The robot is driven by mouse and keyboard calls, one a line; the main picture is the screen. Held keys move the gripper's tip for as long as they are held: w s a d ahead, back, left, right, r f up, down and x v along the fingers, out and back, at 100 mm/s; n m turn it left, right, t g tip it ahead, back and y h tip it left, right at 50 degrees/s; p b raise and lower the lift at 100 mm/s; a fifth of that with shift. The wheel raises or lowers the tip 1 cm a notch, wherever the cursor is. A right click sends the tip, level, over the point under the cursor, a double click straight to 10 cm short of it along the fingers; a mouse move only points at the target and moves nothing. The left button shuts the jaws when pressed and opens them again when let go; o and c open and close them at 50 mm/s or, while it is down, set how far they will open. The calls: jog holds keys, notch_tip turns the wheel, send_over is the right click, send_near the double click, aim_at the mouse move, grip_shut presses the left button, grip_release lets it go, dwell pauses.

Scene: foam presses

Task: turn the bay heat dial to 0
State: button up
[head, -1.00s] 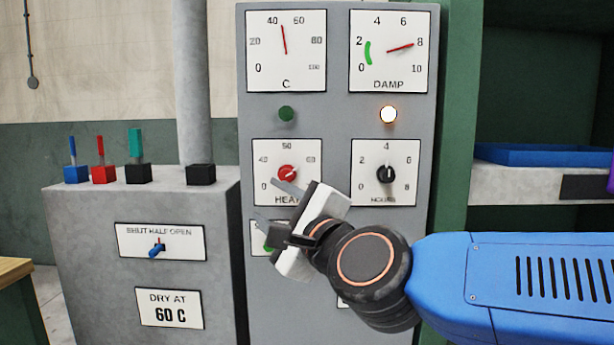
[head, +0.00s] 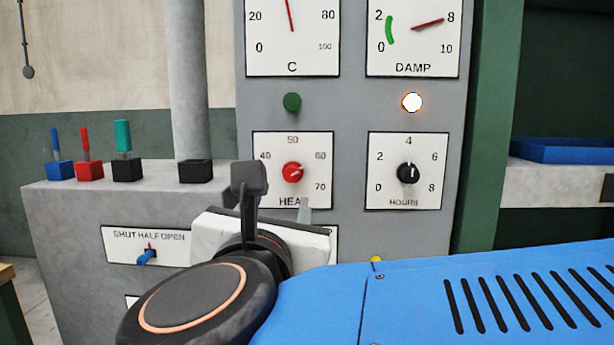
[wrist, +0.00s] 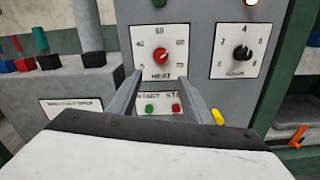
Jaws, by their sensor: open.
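The red heat dial (head: 292,172) sits on a white plate marked HEAT on the grey panel. Its pale mark seems to point right and slightly up, near 60. In the wrist view the heat dial (wrist: 162,56) shows ahead, just beyond the fingertips and between their lines. My gripper (head: 276,195) is open and empty, in front of and below the dial. Its fingers (wrist: 159,80) point at the panel without touching the knob. The gripper covers the lower left of the HEAT plate in the head view.
The black hours dial (head: 407,173) is to the right. Below HEAT are a green button (wrist: 149,109) and a red button (wrist: 175,108). A yellow knob (head: 376,261) is near my arm. Levers and a blue switch (head: 147,256) are on the left cabinet.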

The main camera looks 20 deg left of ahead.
aim_at(291, 176)
jog(key=x, duration=1.7)
jog(key=shift+w+d, duration=0.15)
jog(key=shift+w, duration=0.05)
jog(key=c, duration=1.1)
jog(key=shift+o, duration=0.2)
